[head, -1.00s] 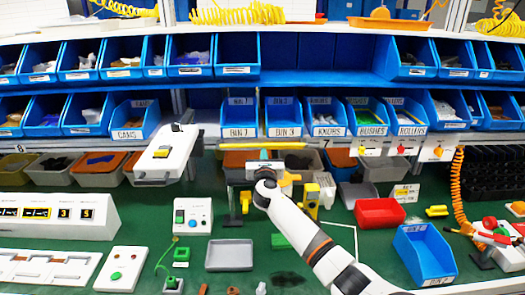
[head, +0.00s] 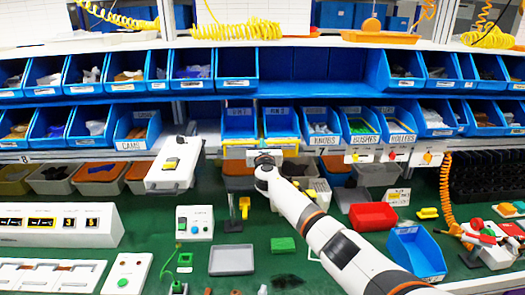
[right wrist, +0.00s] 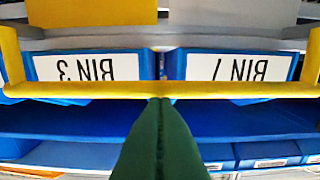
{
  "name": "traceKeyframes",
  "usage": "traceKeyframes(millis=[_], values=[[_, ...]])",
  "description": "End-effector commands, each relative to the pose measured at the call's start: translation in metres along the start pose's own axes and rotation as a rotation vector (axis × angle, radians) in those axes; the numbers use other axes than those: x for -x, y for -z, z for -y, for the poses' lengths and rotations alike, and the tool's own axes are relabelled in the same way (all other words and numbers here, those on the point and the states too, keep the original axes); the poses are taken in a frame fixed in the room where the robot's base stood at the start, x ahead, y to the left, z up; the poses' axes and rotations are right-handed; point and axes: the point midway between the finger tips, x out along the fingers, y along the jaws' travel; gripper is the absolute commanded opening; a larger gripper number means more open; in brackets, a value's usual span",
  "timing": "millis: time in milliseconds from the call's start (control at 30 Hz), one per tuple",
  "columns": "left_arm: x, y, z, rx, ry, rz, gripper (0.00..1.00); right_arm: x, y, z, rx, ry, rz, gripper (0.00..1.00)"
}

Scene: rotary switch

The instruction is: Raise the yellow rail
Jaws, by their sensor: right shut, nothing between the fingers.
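The yellow rail (head: 288,141) is a thin horizontal bar with short side arms, in front of the bin 7 and bin 3 fronts in the head view. In the right wrist view the rail (right wrist: 90,90) crosses the whole picture, with a side arm at each end. My right gripper (head: 262,155) is at the rail's middle, just below the bar. Its green fingers (right wrist: 160,105) are shut, with nothing between them. Their tips meet the bar's edge in the picture; contact is unclear. My left gripper is not in view.
The bins labelled BIN 7 (head: 239,122) and BIN 3 (head: 280,122) sit right behind the rail. A white box-shaped unit (head: 174,166) is to the left. A red bin (head: 373,216) and a blue bin (head: 418,252) are on the green table at the right.

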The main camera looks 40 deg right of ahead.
Motion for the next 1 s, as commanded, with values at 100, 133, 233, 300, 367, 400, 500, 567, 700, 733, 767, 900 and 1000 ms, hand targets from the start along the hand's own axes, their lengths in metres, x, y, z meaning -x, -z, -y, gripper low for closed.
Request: traceKeyframes(millis=[100,133,233,300,367,400,500,567,700,733,767,900,1000], values=[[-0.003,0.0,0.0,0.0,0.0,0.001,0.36,-0.006,0.003,0.0,0.0,0.001,-0.001,0.0],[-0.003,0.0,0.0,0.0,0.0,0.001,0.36,-0.007,0.004,0.0,0.0,0.001,-0.002,0.0],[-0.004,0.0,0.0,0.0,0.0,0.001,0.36,-0.01,0.005,0.0,-0.001,0.0,-0.001,0.0],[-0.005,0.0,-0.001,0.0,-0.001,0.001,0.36,-0.012,0.007,0.0,-0.001,0.0,-0.001,0.0],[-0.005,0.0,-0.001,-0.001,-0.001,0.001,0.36,-0.013,0.007,0.0,0.0,0.001,-0.002,0.0],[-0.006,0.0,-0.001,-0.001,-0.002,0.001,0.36,-0.014,0.008,0.0,0.0,0.001,-0.001,0.0],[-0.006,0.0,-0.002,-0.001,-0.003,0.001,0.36,-0.015,0.008,0.0,0.001,0.001,0.0,0.0],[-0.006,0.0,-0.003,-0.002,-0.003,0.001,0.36,-0.016,0.008,0.001,0.0,0.001,-0.001,0.0],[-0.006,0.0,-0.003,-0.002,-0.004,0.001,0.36,-0.016,0.009,0.001,0.0,0.002,-0.001,0.0],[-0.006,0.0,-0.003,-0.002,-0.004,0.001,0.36,-0.016,0.009,0.001,0.0,0.002,-0.001,0.0],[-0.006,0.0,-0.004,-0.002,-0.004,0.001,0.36,-0.016,0.009,0.001,0.0,0.002,-0.001,0.0],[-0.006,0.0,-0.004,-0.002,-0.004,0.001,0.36,-0.017,0.009,0.001,0.0,0.002,-0.001,0.0],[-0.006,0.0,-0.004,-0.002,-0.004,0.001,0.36,-0.017,0.009,0.001,0.0,0.002,-0.001,0.0]])
